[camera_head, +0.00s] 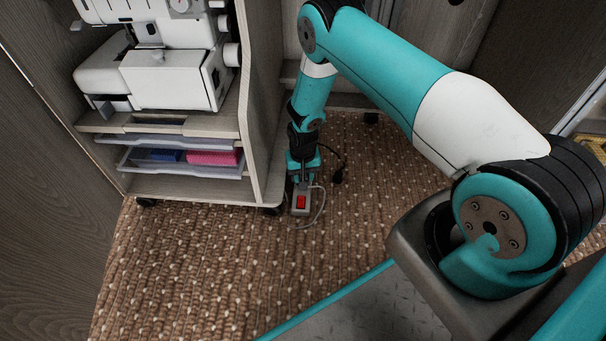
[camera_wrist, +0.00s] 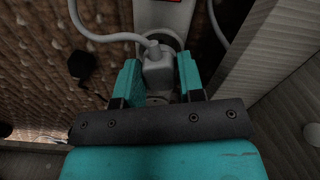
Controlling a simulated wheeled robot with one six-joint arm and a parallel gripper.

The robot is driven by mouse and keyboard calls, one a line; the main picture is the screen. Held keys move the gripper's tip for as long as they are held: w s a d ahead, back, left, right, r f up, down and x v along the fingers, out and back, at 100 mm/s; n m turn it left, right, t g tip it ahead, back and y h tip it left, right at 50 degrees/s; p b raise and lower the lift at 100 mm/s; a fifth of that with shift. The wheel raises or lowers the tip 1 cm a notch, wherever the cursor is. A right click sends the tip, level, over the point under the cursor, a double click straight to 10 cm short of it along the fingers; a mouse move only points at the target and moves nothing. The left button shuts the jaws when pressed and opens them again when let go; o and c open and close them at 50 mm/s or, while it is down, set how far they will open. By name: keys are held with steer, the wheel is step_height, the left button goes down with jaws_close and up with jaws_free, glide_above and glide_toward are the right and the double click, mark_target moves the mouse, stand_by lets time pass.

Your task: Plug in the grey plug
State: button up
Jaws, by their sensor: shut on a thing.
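My gripper (camera_head: 302,181) reaches down to the carpet beside the cabinet. In the wrist view its two teal fingers are shut on the grey plug (camera_wrist: 157,70), one on each side. A grey cord leaves the plug and curves off to the left. The grey power strip (camera_head: 300,211) with a red switch lies on the carpet just in front of my gripper. In the wrist view the strip (camera_wrist: 160,13) shows beyond the plug, and the plug overlaps a round socket (camera_wrist: 172,43) in it. I cannot tell how deep the plug sits. In the head view the plug is hidden.
A black plug (camera_head: 338,176) on a black cord lies on the carpet to the right of my gripper. The sewing cabinet (camera_head: 252,120) stands close on the left, with a sewing machine (camera_head: 165,80) and clear drawers. Open carpet (camera_head: 215,265) lies in front.

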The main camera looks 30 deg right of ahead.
steer(key=shift+f+b, duration=0.5)
steer(key=shift+f, duration=0.2)
stand_by(0.7)
steer(key=o, duration=1)
steer(key=shift+o, duration=0.6)
steer(key=o, duration=0.5)
steer(key=shift+a, duration=0.1)
steer(key=shift+w+a, duration=0.1)
steer(key=shift+a, duration=0.05)
